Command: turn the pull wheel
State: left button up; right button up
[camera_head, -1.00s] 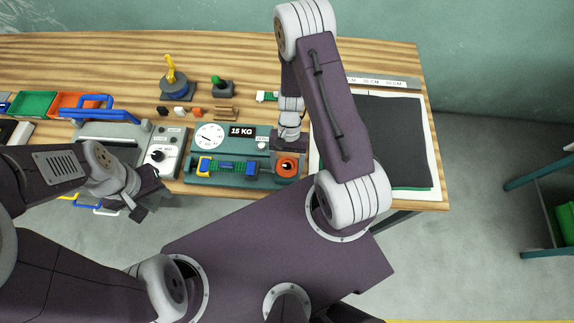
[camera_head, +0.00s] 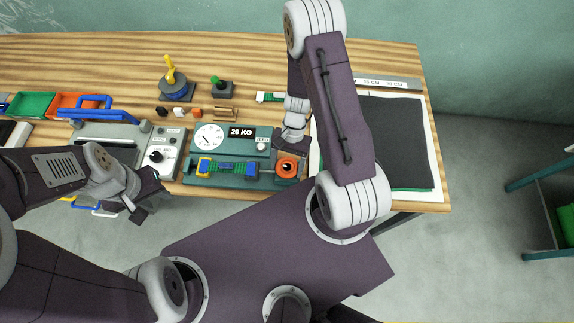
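The orange pull wheel (camera_head: 287,168) is at the right end of the teal test rig (camera_head: 270,184) on the wooden bench. A strip with blue, green and yellow parts (camera_head: 226,167) runs along the rig to the left of the wheel. The display (camera_head: 241,132) reads 20 KG, beside a round white dial (camera_head: 209,137). My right gripper (camera_head: 291,149) points down just behind the wheel; its fingers are partly hidden, so I cannot tell its opening or whether it touches the wheel. My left gripper (camera_head: 147,200) is empty, with fingers apart, in front of the bench edge.
A grey control box with a black knob (camera_head: 156,156) stands left of the rig. A blue-handled press (camera_head: 100,111) and green (camera_head: 33,103) and orange trays are further left. Dark netting (camera_head: 399,140) lies on a white sheet at right, with a ruler (camera_head: 388,83) behind it.

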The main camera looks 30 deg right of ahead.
aim_at(290, 157)
jog(key=o, duration=0.4)
jog(key=shift+c, duration=0.2)
jog(key=v, duration=0.9)
jog(key=shift+w+r+b, duration=0.1)
jog(key=shift+b, duration=0.2)
dwell(0.5)
